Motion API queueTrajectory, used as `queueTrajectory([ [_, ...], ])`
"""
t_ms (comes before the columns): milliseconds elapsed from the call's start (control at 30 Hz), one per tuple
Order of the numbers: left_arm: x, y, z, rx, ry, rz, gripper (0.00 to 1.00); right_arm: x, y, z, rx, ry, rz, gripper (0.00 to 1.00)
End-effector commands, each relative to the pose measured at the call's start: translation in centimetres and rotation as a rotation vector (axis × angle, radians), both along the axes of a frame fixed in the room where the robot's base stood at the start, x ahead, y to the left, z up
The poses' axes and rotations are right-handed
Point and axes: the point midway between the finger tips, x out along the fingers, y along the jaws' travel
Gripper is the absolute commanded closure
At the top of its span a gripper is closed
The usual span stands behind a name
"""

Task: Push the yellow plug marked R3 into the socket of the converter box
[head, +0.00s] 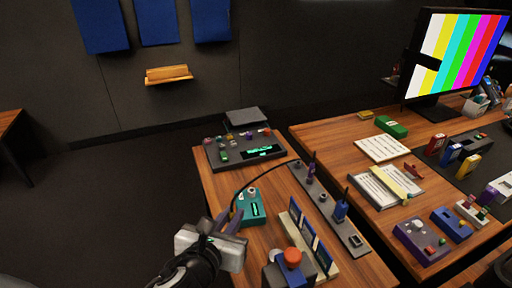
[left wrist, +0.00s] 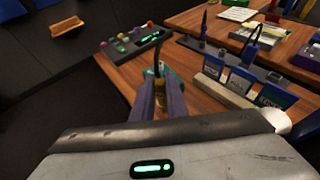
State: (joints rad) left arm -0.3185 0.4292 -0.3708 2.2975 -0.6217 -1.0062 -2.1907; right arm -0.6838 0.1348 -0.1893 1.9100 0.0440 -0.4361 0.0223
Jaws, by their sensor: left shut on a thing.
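My left gripper (head: 236,214) reaches in from the bottom of the head view, its fingers beside the teal converter box (head: 252,208). In the left wrist view my left gripper (left wrist: 160,92) is shut on the yellow plug (left wrist: 160,90), of which only a small yellow part shows between the purple-grey fingers. A black cable rises from the plug. The teal box (left wrist: 174,73) is partly hidden behind the fingers there. Its socket and the plug's R3 marking cannot be made out, and I cannot tell whether plug and box touch. My right gripper is not in view.
A control panel (head: 245,150) lies at the back of the desk. A grey strip (head: 328,203) with upright plugs is right of the box. A rack with blue cards (head: 310,240) and a red-knobbed device (head: 291,258) stand in front. The black cable arches over the desk.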

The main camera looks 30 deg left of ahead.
Motion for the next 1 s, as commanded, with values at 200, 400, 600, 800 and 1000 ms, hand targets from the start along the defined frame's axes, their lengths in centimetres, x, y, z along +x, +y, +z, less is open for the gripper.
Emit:
queueTrajectory([
  [200, 9.1, 4.1, 1.5, -0.010, -0.003, 0.246, 1.00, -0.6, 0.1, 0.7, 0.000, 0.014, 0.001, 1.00],
  [400, 14.9, 5.0, 3.3, -0.006, -0.002, 0.384, 1.00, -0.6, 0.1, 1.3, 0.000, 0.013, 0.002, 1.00],
  [600, 17.5, 4.5, 4.4, -0.002, -0.001, 0.434, 1.00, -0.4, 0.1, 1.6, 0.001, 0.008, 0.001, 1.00],
  [800, 17.9, 4.4, 4.5, 0.000, 0.000, 0.442, 1.00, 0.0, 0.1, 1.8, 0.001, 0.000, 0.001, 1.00],
  [1000, 17.8, 4.4, 4.5, 0.000, -0.001, 0.441, 1.00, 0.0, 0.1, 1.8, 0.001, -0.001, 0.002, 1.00],
])
